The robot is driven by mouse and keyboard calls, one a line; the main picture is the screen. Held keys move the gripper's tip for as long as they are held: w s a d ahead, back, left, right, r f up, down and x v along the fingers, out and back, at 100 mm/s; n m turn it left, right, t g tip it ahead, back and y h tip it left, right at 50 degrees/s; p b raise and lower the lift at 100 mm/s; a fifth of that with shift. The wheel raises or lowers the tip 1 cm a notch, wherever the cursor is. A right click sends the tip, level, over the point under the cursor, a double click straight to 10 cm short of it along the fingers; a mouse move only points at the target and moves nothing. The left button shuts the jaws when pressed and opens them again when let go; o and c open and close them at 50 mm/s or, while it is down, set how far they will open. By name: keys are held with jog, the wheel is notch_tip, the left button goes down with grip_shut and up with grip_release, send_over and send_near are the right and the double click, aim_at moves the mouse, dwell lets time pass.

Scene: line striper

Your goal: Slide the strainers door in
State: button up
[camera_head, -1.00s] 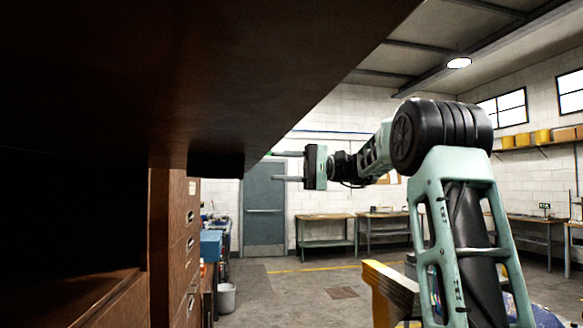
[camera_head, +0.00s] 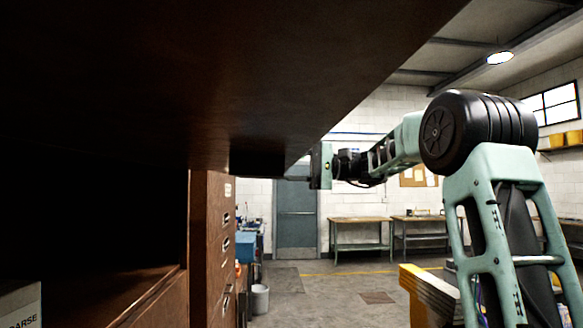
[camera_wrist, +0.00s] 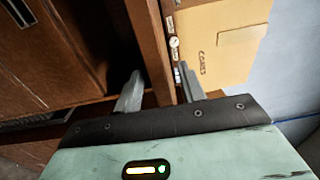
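A dark brown wooden panel (camera_head: 300,70), seemingly the raised strainers door, lies roughly level overhead in the head view and juts out from the cabinet. A black block (camera_head: 257,162) sits under its far edge. My gripper (camera_head: 301,172) is just right of that block, pointing left at the cabinet; its fingers are mostly hidden there. In the wrist view my gripper (camera_wrist: 160,88) has its two fingers apart. A brown wooden strip (camera_wrist: 150,40) shows between them; I cannot tell whether they touch it.
A wooden drawer cabinet (camera_head: 214,240) stands below at left, beside an open dark compartment. A white box marked "ARSE" (camera_head: 20,310) is at the lower left. A grey bin (camera_head: 260,299) stands on the floor. A yellow-edged stack (camera_head: 425,290) is below my arm. Mid-floor is mostly clear.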

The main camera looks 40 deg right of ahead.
grip_shut()
jog(key=shift+a, duration=0.1)
jog(key=shift+b+x, duration=0.75)
jog(key=shift+x, duration=2.7)
jog(key=shift+f, duration=0.1)
jog(key=shift+x, duration=1.05)
jog(key=shift+b+x, duration=0.45)
jog(key=shift+x, duration=2)
jog(key=shift+f, duration=0.1)
